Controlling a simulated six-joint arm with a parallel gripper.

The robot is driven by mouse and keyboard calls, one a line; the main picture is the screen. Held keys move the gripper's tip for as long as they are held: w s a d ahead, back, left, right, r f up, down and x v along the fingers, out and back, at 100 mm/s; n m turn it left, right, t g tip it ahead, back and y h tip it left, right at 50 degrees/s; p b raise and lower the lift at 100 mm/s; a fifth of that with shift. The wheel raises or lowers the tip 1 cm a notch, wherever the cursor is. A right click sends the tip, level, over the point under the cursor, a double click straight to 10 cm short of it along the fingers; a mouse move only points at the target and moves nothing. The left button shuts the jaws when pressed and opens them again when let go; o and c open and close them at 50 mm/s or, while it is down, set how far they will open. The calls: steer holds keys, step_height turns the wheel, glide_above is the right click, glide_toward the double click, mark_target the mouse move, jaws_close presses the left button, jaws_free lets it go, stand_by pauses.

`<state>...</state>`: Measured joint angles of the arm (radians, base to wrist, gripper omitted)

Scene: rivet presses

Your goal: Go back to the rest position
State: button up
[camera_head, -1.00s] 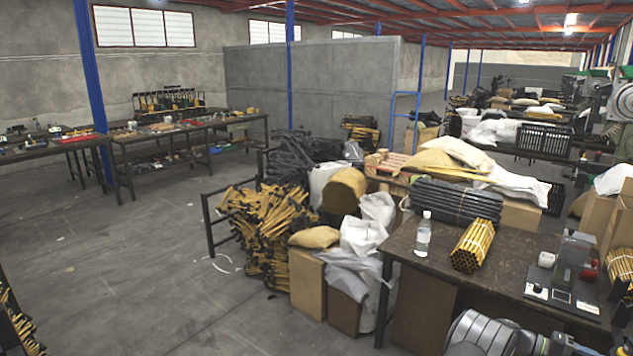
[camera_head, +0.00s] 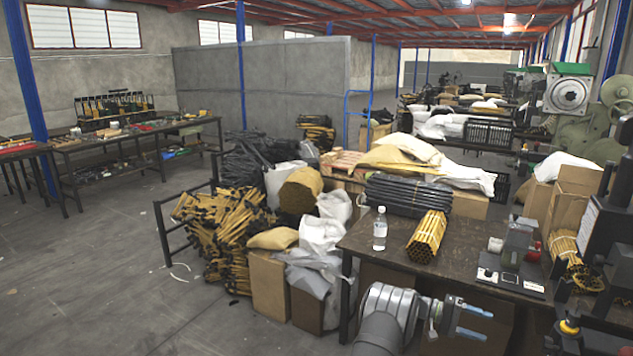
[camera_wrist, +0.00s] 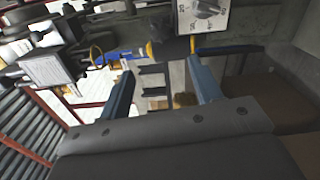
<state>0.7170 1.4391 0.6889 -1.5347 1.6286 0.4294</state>
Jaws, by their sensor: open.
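My gripper (camera_head: 474,323) is at the bottom of the head view, in front of the workbench (camera_head: 395,255). Its two blue-grey fingers point right and stand apart, with nothing seen between them. In the wrist view my gripper (camera_wrist: 160,85) also shows two spread fingers. Past them are machine parts with a blue and yellow piece (camera_wrist: 120,55) and a white dial plate (camera_wrist: 204,15). These are tilted in the view.
The bench holds a water bottle (camera_head: 380,229), a bundle of yellow tubes (camera_head: 427,238), black tubes (camera_head: 409,193) and a small device (camera_head: 510,280). A dark press (camera_head: 610,230) stands at the right. Cardboard boxes (camera_head: 268,285) stand left of the bench. Floor at left is clear.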

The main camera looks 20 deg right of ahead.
mark_target(542, 345)
steer(key=x, duration=1.5)
steer(key=shift+s, duration=0.15)
steer(key=shift+s+d, duration=0.1)
steer(key=shift+d, duration=0.15)
steer(key=m, duration=0.8)
steer(key=shift+f, duration=0.1)
steer(key=m, duration=0.5)
steer(key=shift+m, duration=2.2)
